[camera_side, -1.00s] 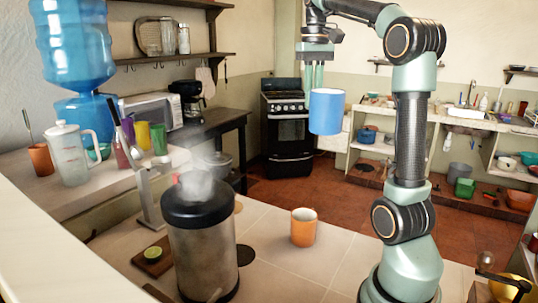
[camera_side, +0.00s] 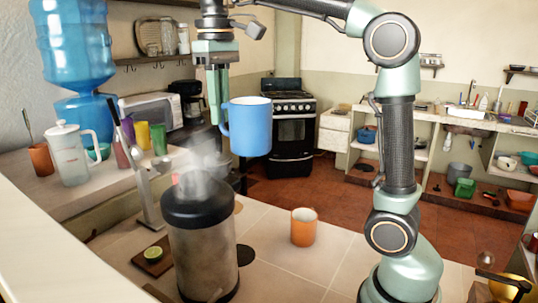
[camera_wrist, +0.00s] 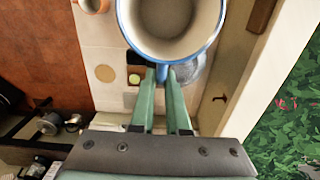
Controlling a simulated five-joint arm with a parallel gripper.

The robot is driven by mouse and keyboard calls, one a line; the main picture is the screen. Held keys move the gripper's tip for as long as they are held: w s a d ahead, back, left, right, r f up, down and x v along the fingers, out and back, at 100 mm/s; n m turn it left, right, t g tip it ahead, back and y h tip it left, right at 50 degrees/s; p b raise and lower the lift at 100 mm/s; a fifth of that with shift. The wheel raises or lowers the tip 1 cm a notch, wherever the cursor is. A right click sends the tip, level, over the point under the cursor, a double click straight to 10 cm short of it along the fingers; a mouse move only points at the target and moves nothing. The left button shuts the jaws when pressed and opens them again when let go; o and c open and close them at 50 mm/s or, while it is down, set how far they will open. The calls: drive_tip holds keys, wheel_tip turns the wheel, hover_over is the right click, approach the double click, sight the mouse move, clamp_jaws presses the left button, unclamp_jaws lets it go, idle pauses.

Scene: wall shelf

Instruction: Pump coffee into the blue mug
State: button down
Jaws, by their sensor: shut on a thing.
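The blue mug (camera_side: 250,130) hangs upright in the air, above and a little right of the steel coffee dispenser (camera_side: 203,255). My gripper (camera_side: 219,118) is shut on its handle, at the mug's left side in the side view. In the wrist view the mug (camera_wrist: 170,48) fills the top middle, with its pale inside showing and no liquid visible. My gripper (camera_wrist: 163,75) reaches its near rim there, and the exact grip on the handle is partly hidden. The dispenser has a black lid, and steam rises from it.
An orange mug (camera_side: 303,227) stands on the tiled counter right of the dispenser. A cut lime (camera_side: 153,254) lies on a small board to its left. A glass press (camera_side: 70,155) and coloured cups stand on the left counter.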

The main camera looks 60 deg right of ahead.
drive_tip(key=s+d+f+m, duration=0.1)
drive_tip(key=d+f+m, duration=0.4)
drive_tip(key=m, duration=0.4)
drive_tip(key=s+d+f+m, duration=0.2)
drive_tip(key=d+f+m, duration=0.1)
drive_tip(key=d+m, duration=0.5)
drive_tip(key=shift+m, duration=0.3)
wheel_tip(320, 180, down, 28)
drive_tip(key=shift+r, duration=0.1)
drive_tip(key=c, duration=0.9)
unclamp_jaws()
drive_tip(key=shift+f, duration=0.2)
drive_tip(key=shift+r, duration=0.15)
